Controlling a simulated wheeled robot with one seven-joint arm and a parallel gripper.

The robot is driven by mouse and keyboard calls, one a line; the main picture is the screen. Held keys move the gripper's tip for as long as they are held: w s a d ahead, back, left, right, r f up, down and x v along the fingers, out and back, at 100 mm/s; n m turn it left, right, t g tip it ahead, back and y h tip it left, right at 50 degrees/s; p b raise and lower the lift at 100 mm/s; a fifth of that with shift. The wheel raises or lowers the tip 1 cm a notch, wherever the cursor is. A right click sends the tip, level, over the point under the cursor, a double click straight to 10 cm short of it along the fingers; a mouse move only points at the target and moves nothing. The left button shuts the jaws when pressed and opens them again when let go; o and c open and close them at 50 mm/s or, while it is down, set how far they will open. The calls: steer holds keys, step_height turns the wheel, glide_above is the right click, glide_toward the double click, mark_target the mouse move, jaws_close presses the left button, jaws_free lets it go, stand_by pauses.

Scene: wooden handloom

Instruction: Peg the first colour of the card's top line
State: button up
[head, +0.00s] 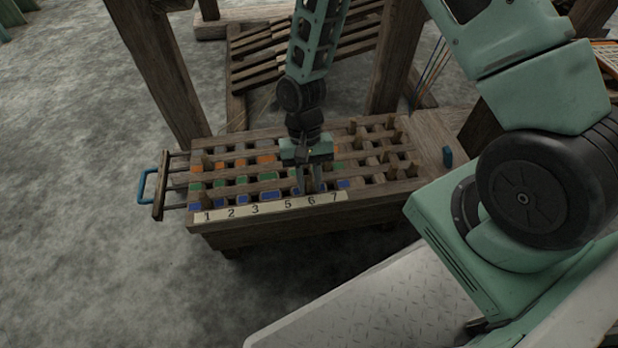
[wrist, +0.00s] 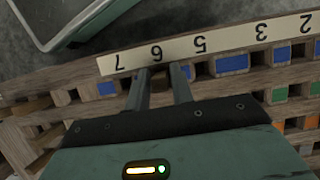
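The wooden peg box (head: 235,235) has rows of square holes, with orange, green and blue cells in its left and middle part. A number strip (head: 268,209) runs along its front edge; the 4 is not readable in the head view. My gripper (head: 311,190) points down at the front blue row near 5 and 6. In the wrist view its two fingers (wrist: 161,72) are apart beside the 6, and I see no peg between them. Several upright wooden pegs (head: 411,168) stand in the right part. An orange-edged panel (head: 607,57), perhaps the card, shows at the right edge, unreadable.
A blue handle (head: 146,187) on a sliding frame sticks out at the box's left end. Loom posts (head: 158,70) and slats (head: 262,65) rise behind. The grey floor at left is clear.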

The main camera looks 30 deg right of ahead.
steer(key=shift+o, duration=1)
steer(key=p+v, duration=0.7)
steer(key=v, duration=1)
steer(key=shift+w+r, duration=0.15)
steer(key=shift+r, duration=0.05)
